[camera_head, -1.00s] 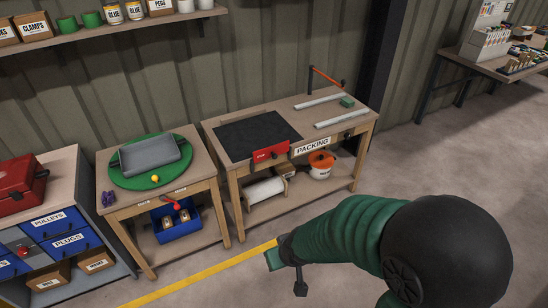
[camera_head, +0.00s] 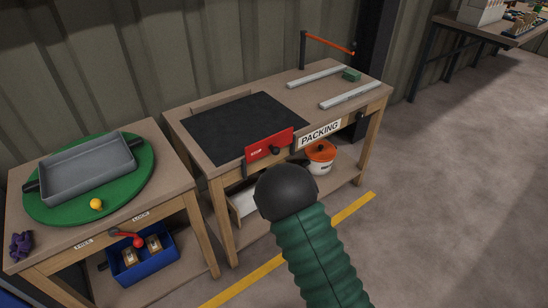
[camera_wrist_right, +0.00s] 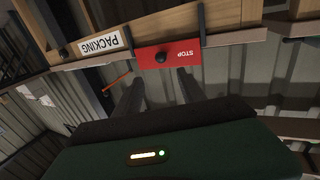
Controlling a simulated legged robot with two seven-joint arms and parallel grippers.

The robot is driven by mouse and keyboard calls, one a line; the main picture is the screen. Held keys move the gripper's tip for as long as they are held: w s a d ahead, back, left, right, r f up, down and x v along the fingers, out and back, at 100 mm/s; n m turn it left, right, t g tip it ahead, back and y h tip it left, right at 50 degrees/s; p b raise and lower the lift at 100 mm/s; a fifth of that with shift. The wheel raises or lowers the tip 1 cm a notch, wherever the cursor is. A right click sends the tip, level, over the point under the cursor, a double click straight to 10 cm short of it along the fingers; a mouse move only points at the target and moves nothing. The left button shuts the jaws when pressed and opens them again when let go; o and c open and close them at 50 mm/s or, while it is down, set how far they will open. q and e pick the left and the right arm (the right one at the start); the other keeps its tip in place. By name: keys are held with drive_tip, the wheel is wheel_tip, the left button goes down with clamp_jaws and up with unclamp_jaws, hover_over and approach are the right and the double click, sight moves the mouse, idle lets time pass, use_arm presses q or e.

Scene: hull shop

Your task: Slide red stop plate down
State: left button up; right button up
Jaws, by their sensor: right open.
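The red stop plate (camera_head: 262,147) is at the front edge of the packing bench (camera_head: 222,155), standing partly above the bench top. It has a black knob and dark guides at its sides. In the right wrist view the plate (camera_wrist_right: 183,55) appears upside down, with its knob (camera_wrist_right: 161,58) ahead of my right gripper (camera_wrist_right: 160,80). The two fingers are apart and empty, pointing toward the plate, with no visible contact. In the head view my right arm's dark joint hides the gripper. My left gripper is not in view.
The bench carries a black mat (camera_head: 250,125), metal rails (camera_head: 349,95) and a green block (camera_head: 351,75). An orange-lidded pot (camera_head: 320,157) is on its lower shelf. A table at left holds a grey tray (camera_head: 88,168) on a green disc. The floor at right is clear.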

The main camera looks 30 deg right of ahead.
sight(277, 154)
drive_tip(key=b+x, duration=0.3)
drive_tip(key=x, duration=1.2)
drive_tip(key=shift+w+d, duration=0.1)
drive_tip(key=shift+w, duration=0.2)
clamp_jaws()
drive_tip(key=shift+f, duration=0.1)
idle(0.4)
